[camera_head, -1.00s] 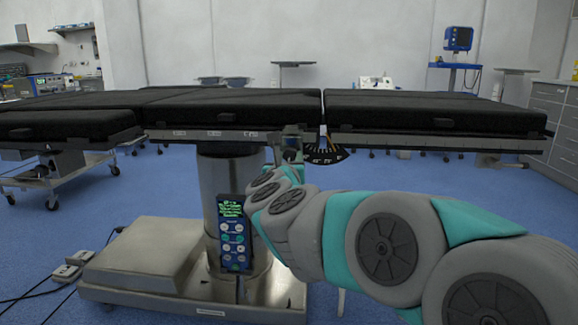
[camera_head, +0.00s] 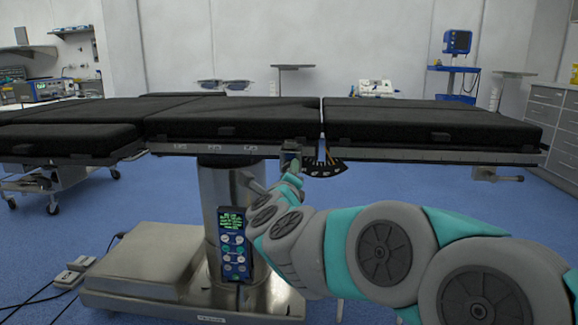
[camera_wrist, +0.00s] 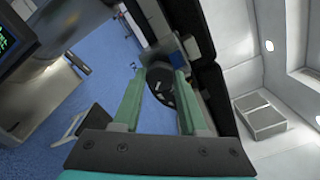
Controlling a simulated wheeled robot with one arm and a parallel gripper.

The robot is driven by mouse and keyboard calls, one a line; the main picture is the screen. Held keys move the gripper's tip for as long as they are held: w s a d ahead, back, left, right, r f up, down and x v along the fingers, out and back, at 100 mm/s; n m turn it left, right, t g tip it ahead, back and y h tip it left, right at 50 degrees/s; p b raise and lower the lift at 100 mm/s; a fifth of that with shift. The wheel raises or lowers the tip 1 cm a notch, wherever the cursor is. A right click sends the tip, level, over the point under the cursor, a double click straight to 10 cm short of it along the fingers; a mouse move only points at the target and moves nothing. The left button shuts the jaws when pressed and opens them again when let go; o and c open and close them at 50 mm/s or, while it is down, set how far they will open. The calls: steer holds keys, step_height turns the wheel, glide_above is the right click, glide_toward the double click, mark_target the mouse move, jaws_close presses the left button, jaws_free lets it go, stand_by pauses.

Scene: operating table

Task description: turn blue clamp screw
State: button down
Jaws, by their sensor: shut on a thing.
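The clamp (camera_head: 291,155) sits on the side rail of the operating table (camera_head: 228,127), just left of a dark fan-shaped scale (camera_head: 325,168). My gripper (camera_wrist: 160,72) is at the clamp. In the wrist view its two green fingers reach to either side of the clamp area, with a blue-grey block (camera_wrist: 171,48) just beyond the tips. The gripper is shut on the blue clamp screw, which is mostly hidden at the tips, so its turn angle cannot be told.
A hand control (camera_head: 234,245) with a green display hangs on the table's column (camera_head: 222,190), left of my arm. The table's wide base (camera_head: 150,265) stands below. Black padded sections lie close above the rail. Blue floor is open at right.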

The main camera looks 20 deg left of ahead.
steer(key=n+p, duration=1.3)
steer(key=n, duration=1.4)
stand_by(0.4)
steer(key=shift+c, duration=2.2)
jaws_free()
steer(key=shift+a+r, duration=0.1)
steer(key=shift+s, duration=0.1)
